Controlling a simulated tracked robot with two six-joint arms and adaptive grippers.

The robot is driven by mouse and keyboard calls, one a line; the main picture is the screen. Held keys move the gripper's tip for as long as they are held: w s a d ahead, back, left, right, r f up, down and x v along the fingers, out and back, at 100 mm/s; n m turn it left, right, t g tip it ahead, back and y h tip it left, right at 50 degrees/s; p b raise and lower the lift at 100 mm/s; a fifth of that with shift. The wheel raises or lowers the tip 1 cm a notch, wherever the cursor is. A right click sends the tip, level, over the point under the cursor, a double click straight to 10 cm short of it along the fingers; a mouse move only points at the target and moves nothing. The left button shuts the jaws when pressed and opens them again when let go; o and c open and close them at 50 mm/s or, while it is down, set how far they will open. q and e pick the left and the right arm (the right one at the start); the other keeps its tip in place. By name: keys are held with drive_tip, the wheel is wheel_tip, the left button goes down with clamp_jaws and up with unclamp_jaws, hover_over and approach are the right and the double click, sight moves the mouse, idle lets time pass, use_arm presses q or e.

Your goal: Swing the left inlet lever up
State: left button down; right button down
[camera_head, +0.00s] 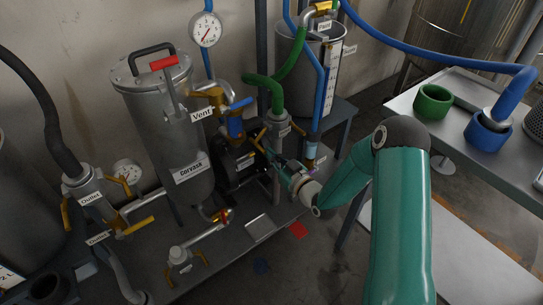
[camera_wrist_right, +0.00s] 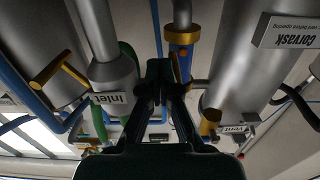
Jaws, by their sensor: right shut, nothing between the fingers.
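The inlet coupling (camera_head: 279,126) is a grey fitting at the end of a green hose, on an upright pipe. Its left lever (camera_head: 259,138) is yellow and hangs down along its left side in the head view. A second yellow lever (camera_head: 298,130) is on its right. My right gripper (camera_head: 270,158) is just below the coupling, close to the left lever; contact cannot be told. In the right wrist view the picture is upside down, with the inlet coupling (camera_wrist_right: 112,75) left of my shut, empty gripper (camera_wrist_right: 155,90). My left gripper is not in view.
The Corvask vessel (camera_head: 165,125) stands left of the coupling, with a vent valve (camera_head: 215,97) and a red handle. The outlet coupling (camera_head: 85,190) is further left. A bench (camera_head: 455,105) with green and blue cups is at right. Pipes and a pump crowd the gripper.

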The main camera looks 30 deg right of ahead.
sight(265, 154)
drive_tip(key=shift+a+r, duration=0.5)
drive_tip(key=shift+a, duration=0.15)
drive_tip(key=shift+r, duration=0.1)
drive_tip(key=shift+s+a+r, duration=0.1)
drive_tip(key=shift+a+r, duration=0.4)
drive_tip(key=shift+a+r+p, duration=0.3)
drive_tip(key=shift+a+r, duration=0.1)
drive_tip(key=shift+r, duration=0.3)
